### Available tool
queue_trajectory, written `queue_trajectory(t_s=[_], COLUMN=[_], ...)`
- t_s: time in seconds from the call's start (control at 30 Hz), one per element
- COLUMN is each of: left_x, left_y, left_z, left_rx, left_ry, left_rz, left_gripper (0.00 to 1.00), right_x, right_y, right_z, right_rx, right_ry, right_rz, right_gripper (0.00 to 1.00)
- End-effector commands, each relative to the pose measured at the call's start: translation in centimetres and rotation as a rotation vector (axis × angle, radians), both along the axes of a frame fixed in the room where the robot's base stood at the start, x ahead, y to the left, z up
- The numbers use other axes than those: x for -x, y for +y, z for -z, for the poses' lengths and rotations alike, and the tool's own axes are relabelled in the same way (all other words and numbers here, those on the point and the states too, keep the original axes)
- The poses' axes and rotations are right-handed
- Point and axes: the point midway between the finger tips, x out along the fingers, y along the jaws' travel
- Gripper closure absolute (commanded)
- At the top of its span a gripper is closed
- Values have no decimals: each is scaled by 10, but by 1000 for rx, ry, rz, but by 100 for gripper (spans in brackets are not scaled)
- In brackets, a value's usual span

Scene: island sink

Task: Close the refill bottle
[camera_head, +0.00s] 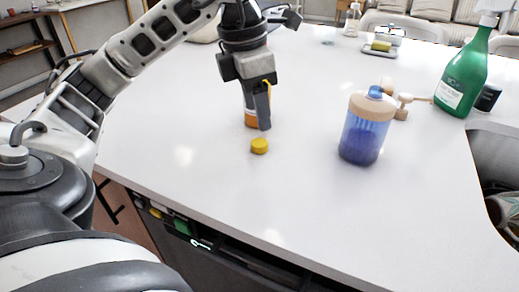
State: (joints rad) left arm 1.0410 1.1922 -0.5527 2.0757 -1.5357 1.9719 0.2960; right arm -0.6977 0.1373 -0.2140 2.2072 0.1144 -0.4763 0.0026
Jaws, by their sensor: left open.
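My left gripper (263,126) comes down from the top left and points at the counter, with its fingers open. A small bottle (250,120), orange at its base, stands directly behind the fingers and is mostly hidden by them. I cannot tell whether the fingers touch it. A round yellow cap (259,146) lies on the counter just in front of the fingertips, apart from them. The top of the small bottle is hidden by the gripper. My right gripper is not in view.
A blue dispenser (365,135) with a peach top stands to the right, with a peach pump piece (403,105) behind it. A green spray bottle (464,75) stands near the sink opening at right. A yellow sponge (381,46) lies at the back. The front-middle counter (300,210) is clear.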

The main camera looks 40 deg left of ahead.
Motion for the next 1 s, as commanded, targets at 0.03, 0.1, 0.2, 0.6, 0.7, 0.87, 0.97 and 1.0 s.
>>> queue_trajectory(t_s=[0.03,0.1,0.2,0.6,0.7,0.87,0.97,1.0], left_x=[0,-1,-2,-1,0,-3,-4,-4], left_y=[0,0,0,0,2,0,0,0], left_z=[7,12,14,27,44,63,67,67], left_rx=[-2,-1,-1,-2,-3,-1,-2,-2], left_ry=[2,0,0,2,5,2,-1,-1], left_rz=[-2,-1,0,0,-1,0,0,1], left_gripper=[46,46,46,46,46,46,46,46], right_x=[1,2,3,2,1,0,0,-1], right_y=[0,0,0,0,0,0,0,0], right_z=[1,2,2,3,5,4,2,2], right_rx=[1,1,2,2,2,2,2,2], right_ry=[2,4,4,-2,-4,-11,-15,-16], right_rz=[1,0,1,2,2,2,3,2], right_gripper=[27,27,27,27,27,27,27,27])
